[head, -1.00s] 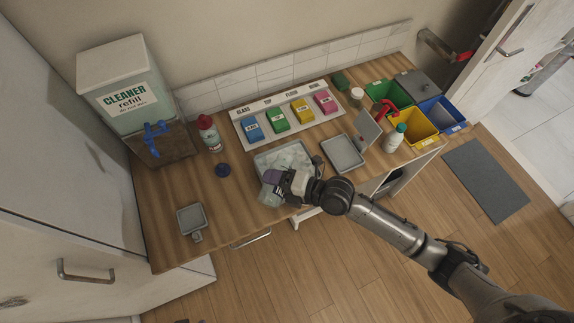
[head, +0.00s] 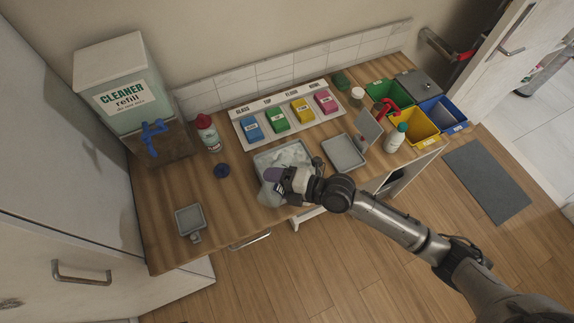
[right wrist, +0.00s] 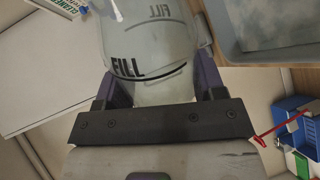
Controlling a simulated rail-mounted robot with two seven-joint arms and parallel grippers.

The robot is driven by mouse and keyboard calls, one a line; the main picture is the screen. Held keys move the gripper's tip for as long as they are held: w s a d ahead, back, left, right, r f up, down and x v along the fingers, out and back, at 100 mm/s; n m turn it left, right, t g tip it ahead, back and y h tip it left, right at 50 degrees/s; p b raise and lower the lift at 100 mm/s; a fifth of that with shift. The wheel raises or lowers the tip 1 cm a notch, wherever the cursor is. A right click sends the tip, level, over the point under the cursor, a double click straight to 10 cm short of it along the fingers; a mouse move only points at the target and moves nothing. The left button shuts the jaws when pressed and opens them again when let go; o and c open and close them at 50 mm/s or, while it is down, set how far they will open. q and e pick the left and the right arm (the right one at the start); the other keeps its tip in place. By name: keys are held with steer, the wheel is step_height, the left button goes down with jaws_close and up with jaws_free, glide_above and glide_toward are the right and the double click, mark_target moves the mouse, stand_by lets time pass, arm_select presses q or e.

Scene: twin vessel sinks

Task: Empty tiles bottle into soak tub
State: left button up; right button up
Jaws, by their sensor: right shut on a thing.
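The soak tub (head: 257,160) is a grey rectangular tub with pale, whitish contents, near the front edge of the counter. It also shows in the right wrist view (right wrist: 285,52). My right gripper (head: 275,182) is shut on a pale grey bottle (head: 267,195) at the tub's front left side. In the right wrist view the bottle (right wrist: 150,60) carries dark FILL markings and sits between the purple fingers. A thin white streak shows near its far end; I cannot tell what it is. The bottle's exact tilt and mouth are unclear. My left gripper is not in view.
A grey tray (head: 345,152) stands right of the tub, with a white bottle (head: 395,140) and coloured bins (head: 416,122) beyond. Coloured blocks lie on a labelled board (head: 240,127) behind.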

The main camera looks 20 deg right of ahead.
steer(key=shift+w+d+b, duration=0.1)
steer(key=shift+b, duration=0.2)
steer(key=shift+f+m, duration=0.1)
steer(key=shift+m, duration=0.2)
steer(key=shift+y+b, duration=0.3)
steer(key=shift+b, duration=0.1)
